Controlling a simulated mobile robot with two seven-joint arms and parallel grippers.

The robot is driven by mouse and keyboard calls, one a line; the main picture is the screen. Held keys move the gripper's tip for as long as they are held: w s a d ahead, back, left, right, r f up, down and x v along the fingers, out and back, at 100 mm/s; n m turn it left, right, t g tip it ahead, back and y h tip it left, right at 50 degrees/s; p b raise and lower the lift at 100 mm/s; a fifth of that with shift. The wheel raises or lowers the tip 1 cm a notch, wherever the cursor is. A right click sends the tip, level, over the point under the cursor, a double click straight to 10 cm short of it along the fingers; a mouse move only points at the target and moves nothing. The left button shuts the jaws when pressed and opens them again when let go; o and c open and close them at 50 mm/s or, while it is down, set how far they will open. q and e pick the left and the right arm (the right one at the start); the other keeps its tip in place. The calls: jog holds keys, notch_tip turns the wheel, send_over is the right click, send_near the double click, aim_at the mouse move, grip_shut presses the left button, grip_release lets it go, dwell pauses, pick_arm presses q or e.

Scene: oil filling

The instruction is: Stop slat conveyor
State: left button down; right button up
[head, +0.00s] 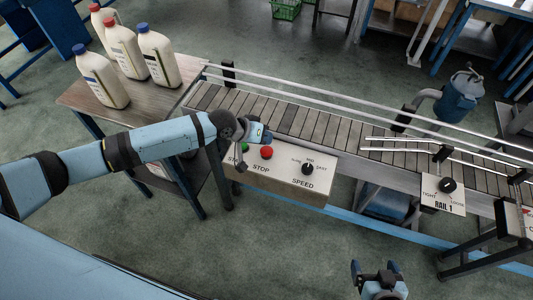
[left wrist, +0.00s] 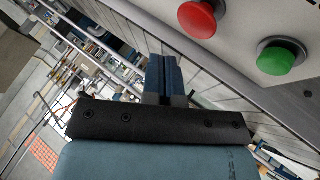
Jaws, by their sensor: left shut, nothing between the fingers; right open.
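The slat conveyor (head: 315,126) runs from the middle left to the right in the head view. Its control box (head: 275,180) on the near side carries a red button (head: 267,152) above the word STOP, a partly hidden green button (head: 245,147) and a black SPEED knob (head: 307,169). My left gripper (head: 264,136) is shut and empty, just beyond the red button and apart from it. In the left wrist view, the closed fingers (left wrist: 164,72) point toward the slats, with the red button (left wrist: 198,18) and green button (left wrist: 281,58) to their right. My right gripper (head: 376,267) is open and empty.
Several white bottles (head: 158,57) with red or blue caps stand on a wooden table (head: 150,96) at the left. Metal guide rails (head: 310,90) line the conveyor. A RAIL 1 knob box (head: 443,192) sits further right. A blue machine (head: 458,98) stands behind.

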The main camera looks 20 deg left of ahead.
aim_at(265, 149)
pick_arm(q)
jog(key=shift+f, duration=0.75)
jog(key=shift+f+b, duration=0.15)
jog(key=shift+b, duration=0.15)
jog(key=shift+f, duration=0.1)
dwell(1.2)
jog(key=shift+f, duration=0.35)
jog(key=shift+f, duration=0.5)
dwell(0.8)
jog(key=shift+r, duration=0.1)
jog(key=shift+r+p, duration=0.7)
jog(key=shift+r, duration=0.15)
